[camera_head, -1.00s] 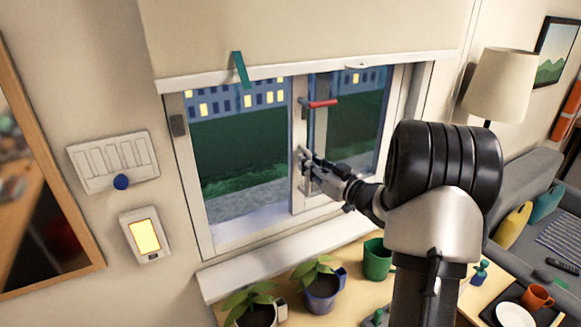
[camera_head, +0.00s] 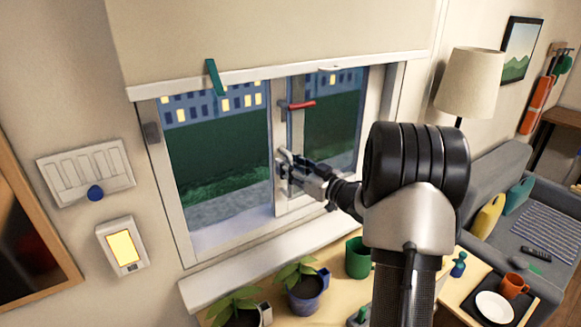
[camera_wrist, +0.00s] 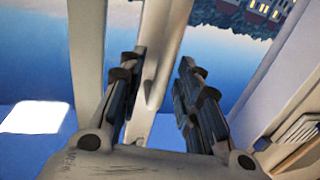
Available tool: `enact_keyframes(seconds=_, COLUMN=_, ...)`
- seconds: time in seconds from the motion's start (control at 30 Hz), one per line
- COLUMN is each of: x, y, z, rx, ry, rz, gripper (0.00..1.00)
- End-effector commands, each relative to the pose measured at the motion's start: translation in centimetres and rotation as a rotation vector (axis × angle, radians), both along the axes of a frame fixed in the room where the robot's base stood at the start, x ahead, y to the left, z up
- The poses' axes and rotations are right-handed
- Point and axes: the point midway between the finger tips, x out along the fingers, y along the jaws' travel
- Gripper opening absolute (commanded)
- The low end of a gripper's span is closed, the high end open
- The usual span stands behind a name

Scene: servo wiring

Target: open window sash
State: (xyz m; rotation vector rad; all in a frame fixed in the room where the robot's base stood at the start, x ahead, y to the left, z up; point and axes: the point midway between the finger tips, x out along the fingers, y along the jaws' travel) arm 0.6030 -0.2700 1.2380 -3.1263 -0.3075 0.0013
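The window has a white frame, and its sash stile (camera_head: 281,128) stands near the middle of the head view. A red lever handle (camera_head: 300,105) sticks out to the right from the sash, above my gripper. My gripper (camera_head: 283,167) is at the stile, below the red handle. In the wrist view my gripper (camera_wrist: 160,75) has its two dark fingers apart. A pale upright bar (camera_wrist: 156,55) shows in the gap between them, nearer the left finger. I cannot tell whether the fingers touch it. My forearm hides part of the window's lower right.
A pale blind with a teal strip (camera_head: 214,77) hangs over the window top. Potted plants (camera_head: 305,291) and a green mug (camera_head: 358,258) stand on the counter below the sill. A lamp (camera_head: 470,82) stands at right. A switch panel (camera_head: 85,172) is on the left wall.

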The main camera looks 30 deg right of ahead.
Motion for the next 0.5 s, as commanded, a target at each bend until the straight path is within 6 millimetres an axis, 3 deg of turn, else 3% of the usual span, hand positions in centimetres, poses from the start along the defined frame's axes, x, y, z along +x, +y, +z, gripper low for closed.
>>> enact_keyframes(seconds=0.27, x=-0.9, y=-0.3, z=0.1, rx=0.0, ry=-0.001, rz=-0.002, gripper=0.31)
enact_keyframes(seconds=0.5, x=-5.5, y=-1.3, z=0.1, rx=0.001, ry=-0.001, rz=-0.005, gripper=0.31)
